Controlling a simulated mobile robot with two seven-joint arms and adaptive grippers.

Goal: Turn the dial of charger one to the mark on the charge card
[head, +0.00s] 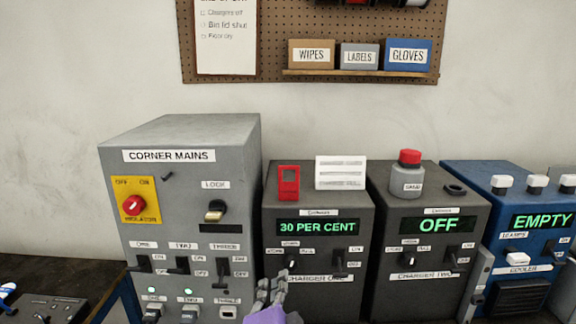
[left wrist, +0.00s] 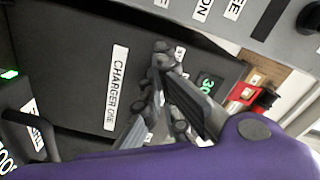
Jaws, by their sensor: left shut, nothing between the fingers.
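Charger one (head: 360,290) is a dark box with a green display (head: 317,227) reading 30 PER CENT. Its small dial (head: 292,262) sits below the display at left, with a white pointer and small labels around it. My left gripper (head: 273,283) is shut and empty, just below and left of the dial. In the left wrist view, the shut fingers (left wrist: 163,62) reach towards the front of charger one (left wrist: 80,65) and hide the dial. I cannot tell whether they touch it. A white card with printed lines (head: 340,172) stands on top of charger one; its text is unreadable. My right gripper is not in view.
The grey corner mains cabinet (head: 180,135) stands close at left. Charger two (head: 385,215), reading OFF, and the blue cooler (head: 470,190), reading EMPTY, stand at right. A switch lever (head: 340,262) is right of the dial. A red object (head: 289,183) is on charger one.

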